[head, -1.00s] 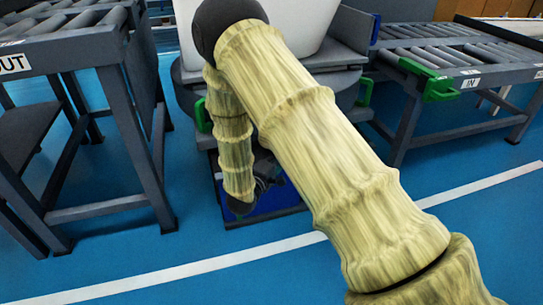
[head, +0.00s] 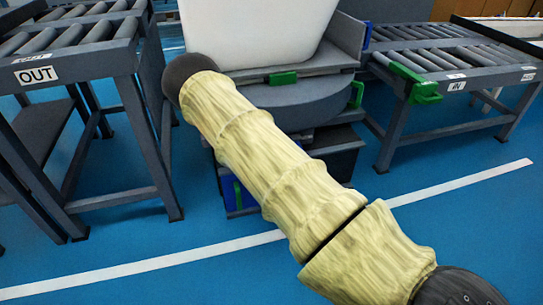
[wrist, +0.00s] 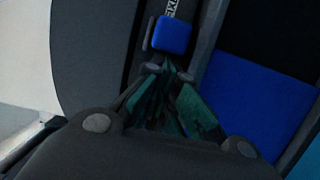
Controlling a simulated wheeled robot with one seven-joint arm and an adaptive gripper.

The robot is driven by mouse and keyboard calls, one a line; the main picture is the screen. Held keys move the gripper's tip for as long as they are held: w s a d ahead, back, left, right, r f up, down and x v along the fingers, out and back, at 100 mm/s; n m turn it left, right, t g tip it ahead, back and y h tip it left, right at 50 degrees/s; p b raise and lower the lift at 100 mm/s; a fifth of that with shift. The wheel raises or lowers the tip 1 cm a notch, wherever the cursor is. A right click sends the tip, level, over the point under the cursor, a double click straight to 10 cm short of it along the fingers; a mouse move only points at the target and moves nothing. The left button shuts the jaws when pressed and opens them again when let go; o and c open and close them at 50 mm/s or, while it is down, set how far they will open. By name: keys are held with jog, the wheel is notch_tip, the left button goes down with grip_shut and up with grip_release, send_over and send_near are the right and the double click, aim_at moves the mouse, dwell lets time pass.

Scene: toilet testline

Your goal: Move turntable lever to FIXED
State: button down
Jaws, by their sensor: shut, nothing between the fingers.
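The turntable (head: 305,103) is a dark grey round unit under a white body in the head view. In the wrist view a blue block (wrist: 173,36), which looks like the lever's handle, sits on a dark grey strip. A white label (wrist: 171,7) with partly cut-off letters, an X among them, lies just beyond it. My gripper (wrist: 167,68) is shut and empty, with its fingertips just short of the blue block; I cannot tell whether they touch it. In the head view my arm hides the gripper and the lever.
The OUT roller conveyor (head: 75,50) stands left and the IN roller conveyor (head: 450,65) right. A blue panel (wrist: 258,105) lies right of the gripper in the wrist view. The blue floor in front is clear.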

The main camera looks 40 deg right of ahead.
jog(key=s+d+n+y+p, duration=0.1)
jog(key=s+d+p, duration=0.2)
jog(key=d+p, duration=0.2)
jog(key=shift+t+p, duration=0.4)
jog(key=shift+p, duration=0.3)
jog(key=shift+s+d+r, duration=0.1)
jog(key=shift+s+d, duration=0.1)
jog(key=shift+d, duration=0.2)
jog(key=a+p, duration=0.1)
jog(key=a, duration=0.4)
jog(key=s+p, duration=0.3)
jog(key=s, duration=0.7)
jog(key=shift+s+d, duration=0.4)
jog(key=shift+d, duration=0.05)
